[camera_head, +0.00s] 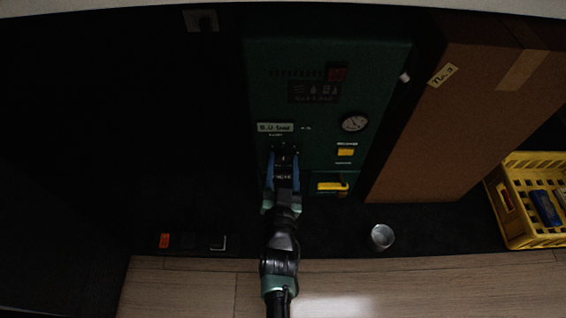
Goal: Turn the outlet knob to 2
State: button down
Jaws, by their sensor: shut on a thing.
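A dark green machine panel (320,80) stands upright in the middle of the head view. My gripper (284,158) reaches up to its lower left front, below a label reading about "5.0 bar" (275,127). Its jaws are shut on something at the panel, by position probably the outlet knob. The knob itself is hidden by the gripper, and its setting cannot be read. To the right of the gripper are a round gauge (354,123), a yellow square (346,152) and a yellow part (332,187) low on the panel.
A large brown box (455,120) stands close on the right of the panel. A yellow crate (522,237) with items is at far right. A metal cup (381,236) is on the dark surface right of my arm.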

jog(key=shift+n, duration=0.3)
jog(key=n+p, duration=0.1)
jog(key=n, duration=0.2)
jog(key=shift+n+p, duration=0.3)
jog(key=shift+p, duration=0.1)
jog(key=shift+n+p, duration=0.3)
jog(key=shift+n, duration=2)
jog(key=shift+f, duration=0.1)
jog(key=shift+c, duration=1.4)
grip_release()
jog(key=s+p, duration=0.6)
jog(key=s, duration=0.7)
jog(key=shift+a+f, duration=0.15)
jog(key=shift+a, duration=0.1)
